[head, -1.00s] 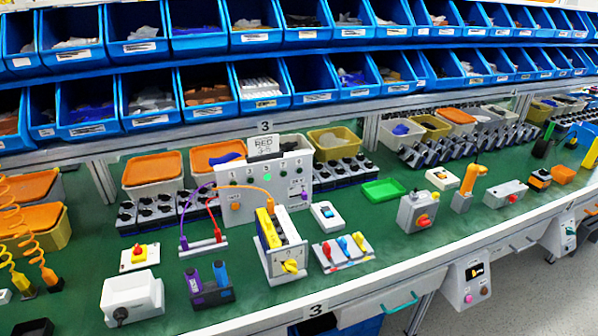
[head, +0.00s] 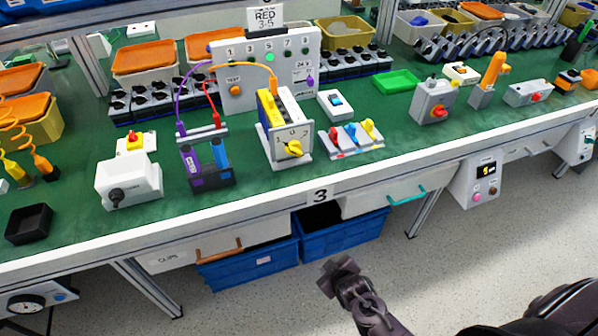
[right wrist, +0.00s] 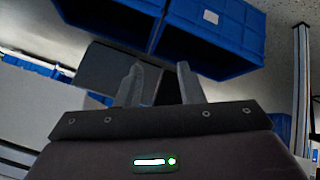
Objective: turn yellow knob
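The yellow knob (head: 293,148) is on the front face of a white switch box (head: 280,158) with dial marks around it, standing on the green bench near its front edge. My right gripper (head: 340,266) is below and to the right of it, in front of the bench over the floor, and does not touch the knob. In the right wrist view its two fingers (right wrist: 158,85) stand apart with nothing between them. The left gripper is not in view.
The switch panel (head: 266,65) with coloured cables stands behind the box. Small levers (head: 350,136) stand to its right, and a purple and blue block (head: 206,162) to its left. Blue bins (head: 345,238) sit under the bench. The bench's front edge lies between my gripper and the knob.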

